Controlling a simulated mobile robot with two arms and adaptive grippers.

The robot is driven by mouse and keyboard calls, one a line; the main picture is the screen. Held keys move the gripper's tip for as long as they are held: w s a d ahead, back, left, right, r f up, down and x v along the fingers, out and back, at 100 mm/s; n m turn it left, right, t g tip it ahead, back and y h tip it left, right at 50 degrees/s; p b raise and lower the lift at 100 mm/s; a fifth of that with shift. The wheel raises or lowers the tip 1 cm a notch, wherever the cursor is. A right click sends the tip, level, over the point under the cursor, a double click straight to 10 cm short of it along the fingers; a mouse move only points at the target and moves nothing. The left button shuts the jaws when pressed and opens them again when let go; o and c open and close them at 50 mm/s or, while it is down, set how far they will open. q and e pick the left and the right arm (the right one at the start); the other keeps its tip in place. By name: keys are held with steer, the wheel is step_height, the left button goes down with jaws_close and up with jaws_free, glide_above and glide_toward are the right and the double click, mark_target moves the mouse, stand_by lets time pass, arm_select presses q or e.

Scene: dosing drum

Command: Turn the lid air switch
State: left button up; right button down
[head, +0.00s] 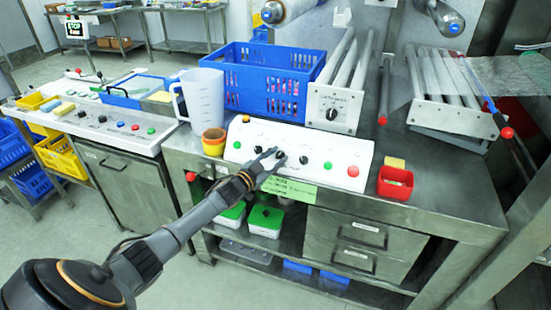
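A white sloped control panel (340,154) stands on the steel bench. It carries black rotary knobs, including one at its right middle (304,160), between green and red buttons. The labels are too small to read, so I cannot tell which knob is the lid air switch. My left gripper (274,156) is at the panel's face, left of its middle, with its fingertips close to the dark knobs there. The fingers partly hide these knobs, and I cannot tell whether they touch or grip one. My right gripper is not in view.
A blue crate (240,88) and a clear measuring jug (203,98) stand behind the panel. A yellow-orange cup (213,142) is at its left end and a red bin (395,184) at its right. The bench's right front is clear.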

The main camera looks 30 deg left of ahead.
arm_select(q)
steer(key=shift+f, duration=0.1)
steer(key=s+a, duration=0.1)
steer(key=s, duration=1.1)
stand_by(0.4)
steer(key=s+d+f+n+g+y, duration=0.1)
steer(key=s+f+g, duration=0.3)
steer(key=f, duration=0.7)
steer(key=s+d+f+n+g+y, duration=0.1)
steer(key=s+f, duration=0.5)
steer(key=f, duration=0.4)
steer(key=s+d+f+n+g+y, duration=0.1)
steer(key=s+f+n+g, duration=0.3)
steer(key=f, duration=0.7)
steer(key=s+d+f+g, duration=0.2)
steer(key=s+d+f, duration=0.3)
steer(key=s, duration=0.6)
steer(key=s+d+f+m+g+h, duration=0.1)
steer(key=s+d+f+g, duration=0.2)
steer(key=s, duration=0.9)
steer(key=s+d+f+m+g, duration=0.1)
steer(key=s+d+f+g, duration=0.2)
steer(key=s+d+f, duration=0.6)
step_height(320, 180, down, 2)
steer(key=s, duration=0.2)
steer(key=shift+s+d, duration=0.25)
steer(key=shift+s, duration=0.05)
